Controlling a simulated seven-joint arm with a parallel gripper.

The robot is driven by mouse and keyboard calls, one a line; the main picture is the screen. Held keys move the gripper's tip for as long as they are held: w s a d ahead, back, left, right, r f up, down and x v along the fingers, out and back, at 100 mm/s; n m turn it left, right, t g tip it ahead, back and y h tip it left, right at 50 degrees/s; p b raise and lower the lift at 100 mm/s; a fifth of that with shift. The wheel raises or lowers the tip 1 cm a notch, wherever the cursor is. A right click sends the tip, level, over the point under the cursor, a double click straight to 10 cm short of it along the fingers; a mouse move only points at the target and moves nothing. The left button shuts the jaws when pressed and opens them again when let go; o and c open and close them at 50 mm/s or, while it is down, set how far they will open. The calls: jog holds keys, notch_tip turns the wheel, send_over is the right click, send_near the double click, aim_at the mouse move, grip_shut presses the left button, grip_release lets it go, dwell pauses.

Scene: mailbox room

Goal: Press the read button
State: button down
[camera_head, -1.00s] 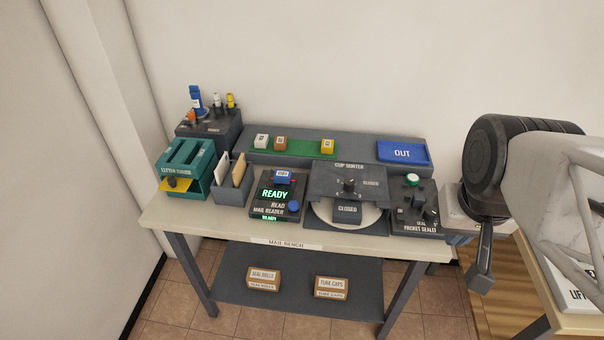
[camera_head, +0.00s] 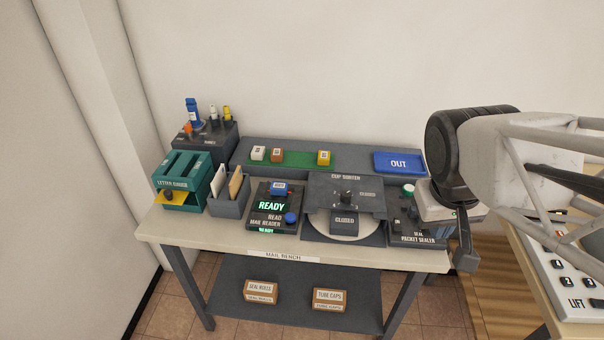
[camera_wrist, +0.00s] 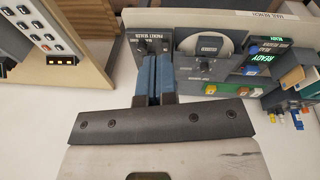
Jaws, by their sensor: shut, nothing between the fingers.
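The mail reader (camera_head: 268,206) is a dark box on the bench with a green lit READY display. A round blue button (camera_head: 290,218) sits at its front right beside the word READ. A blue labelled block (camera_head: 280,188) sits at the reader's back.
The cup sorter (camera_head: 345,195) stands between the reader and the packet sealer (camera_head: 408,228), which my arm partly covers. A letter holder (camera_head: 230,192) is left of the reader. A blue OUT tray (camera_head: 399,162) lies behind. A lift keypad (camera_head: 565,275) is at right.

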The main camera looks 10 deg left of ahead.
jog(key=w+a+f+n+h, duration=0.2)
jog(key=w+a+n, duration=0.25)
jog(key=w, duration=0.35)
jog(key=n+t+h, duration=0.3)
jog(key=n+h, duration=0.1)
jog(key=n, duration=0.6)
send_over(290, 218)
notch_tip(290, 218, down, 12)
jog(key=shift+w, duration=0.1)
jog(key=shift+f, duration=0.15)
jog(key=shift+f, duration=4.2)
